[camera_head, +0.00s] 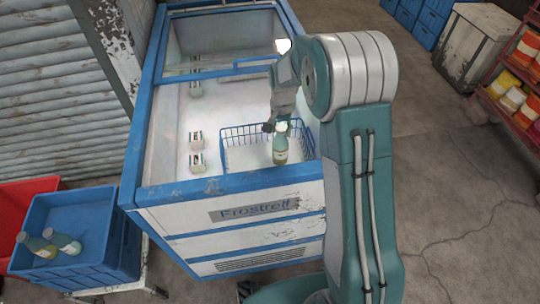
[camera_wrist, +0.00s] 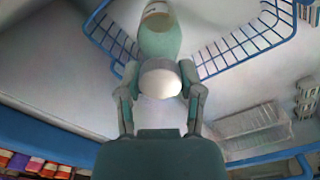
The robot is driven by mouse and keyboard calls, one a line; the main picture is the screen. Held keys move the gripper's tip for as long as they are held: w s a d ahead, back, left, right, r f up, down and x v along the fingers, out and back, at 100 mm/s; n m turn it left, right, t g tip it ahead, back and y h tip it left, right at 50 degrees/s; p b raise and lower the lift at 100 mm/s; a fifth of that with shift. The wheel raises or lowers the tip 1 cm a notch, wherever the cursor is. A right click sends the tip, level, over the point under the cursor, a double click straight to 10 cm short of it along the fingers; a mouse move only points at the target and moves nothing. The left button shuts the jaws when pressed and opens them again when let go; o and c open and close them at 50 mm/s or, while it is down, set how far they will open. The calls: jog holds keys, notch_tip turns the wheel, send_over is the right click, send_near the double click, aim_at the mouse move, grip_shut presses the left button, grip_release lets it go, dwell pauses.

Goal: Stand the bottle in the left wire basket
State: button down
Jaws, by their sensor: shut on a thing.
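A green bottle with a pale label (camera_head: 280,152) is inside the freezer, over the blue wire basket (camera_head: 238,136) at its right front part. It looks upright, with its base toward the basket floor; I cannot tell if it touches it. My gripper (camera_head: 275,127) is at its top. In the wrist view my gripper (camera_wrist: 160,85) has its two fingers closed around the upper part of the bottle (camera_wrist: 158,42), by the whitish cap. The basket's blue wires (camera_wrist: 240,45) run on both sides of the bottle. Only one wire basket is clear in the head view.
The basket stands inside a blue-rimmed chest freezer (camera_head: 235,184). A blue crate (camera_head: 62,270) with two bottles is at the left. Shelves with goods (camera_head: 515,95) stand at the right.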

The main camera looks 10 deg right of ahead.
aim_at(279, 149)
jog(key=f, duration=0.3)
jog(key=a+f, duration=0.1)
jog(key=f, duration=0.1)
jog(key=shift+s, duration=0.15)
jog(key=f, duration=0.4)
jog(key=shift+d+f, duration=0.2)
jog(key=shift+d, duration=0.15)
jog(key=shift+a+f, duration=0.15)
jog(key=shift+a, duration=0.05)
jog(key=shift+c, duration=1.2)
grip_release()
jog(key=shift+d, duration=0.1)
